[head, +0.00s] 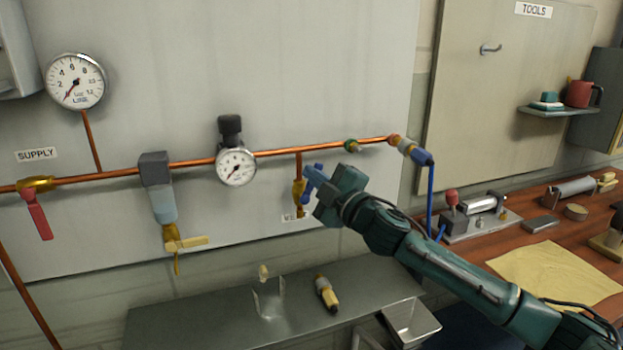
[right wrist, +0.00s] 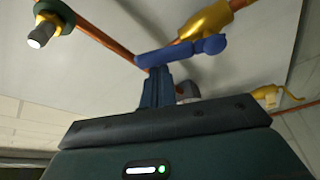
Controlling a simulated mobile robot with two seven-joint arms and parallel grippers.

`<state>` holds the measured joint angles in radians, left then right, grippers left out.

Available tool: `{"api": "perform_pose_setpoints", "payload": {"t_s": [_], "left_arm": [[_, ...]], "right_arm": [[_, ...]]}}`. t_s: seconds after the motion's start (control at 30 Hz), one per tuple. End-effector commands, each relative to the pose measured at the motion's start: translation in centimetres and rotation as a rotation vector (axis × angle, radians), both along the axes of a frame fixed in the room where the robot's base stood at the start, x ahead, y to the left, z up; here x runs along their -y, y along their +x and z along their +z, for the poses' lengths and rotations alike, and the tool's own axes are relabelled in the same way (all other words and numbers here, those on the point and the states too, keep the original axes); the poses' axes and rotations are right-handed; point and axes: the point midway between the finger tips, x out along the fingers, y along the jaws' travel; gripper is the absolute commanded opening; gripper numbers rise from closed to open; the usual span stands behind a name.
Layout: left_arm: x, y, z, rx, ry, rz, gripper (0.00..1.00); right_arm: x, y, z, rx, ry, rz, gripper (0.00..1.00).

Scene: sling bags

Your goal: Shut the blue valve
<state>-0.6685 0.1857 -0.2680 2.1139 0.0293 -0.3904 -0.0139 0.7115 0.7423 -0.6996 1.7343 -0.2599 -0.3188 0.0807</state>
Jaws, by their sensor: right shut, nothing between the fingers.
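The blue valve has a blue lever (head: 313,178) on a brass body (head: 298,192), on a short copper branch below the main pipe. My left gripper is not in view.
A red-handled valve (head: 38,215) and a yellow-handled valve (head: 190,242) hang along the copper pipe (head: 120,173) to the left. Gauges (head: 236,167) sit on the line. A grey shelf (head: 200,318) is below. A wooden bench (head: 500,235) with tools stands at right.

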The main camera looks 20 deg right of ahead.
Motion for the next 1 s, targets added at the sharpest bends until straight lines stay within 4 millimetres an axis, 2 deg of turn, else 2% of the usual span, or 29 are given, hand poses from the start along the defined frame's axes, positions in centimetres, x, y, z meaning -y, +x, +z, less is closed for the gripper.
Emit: {"api": "perform_pose_setpoints", "payload": {"t_s": [0.27,0.5,1.0], "left_arm": [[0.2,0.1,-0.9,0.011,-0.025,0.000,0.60],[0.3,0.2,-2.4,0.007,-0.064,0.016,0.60],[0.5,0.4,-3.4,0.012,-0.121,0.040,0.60]], "right_arm": [[0.8,0.0,-0.7,-0.006,0.136,0.000,0.00],[2.1,0.1,-1.4,-0.015,0.356,-0.001,0.00],[4.1,0.2,-3.3,-0.030,0.819,-0.001,0.00]]}}
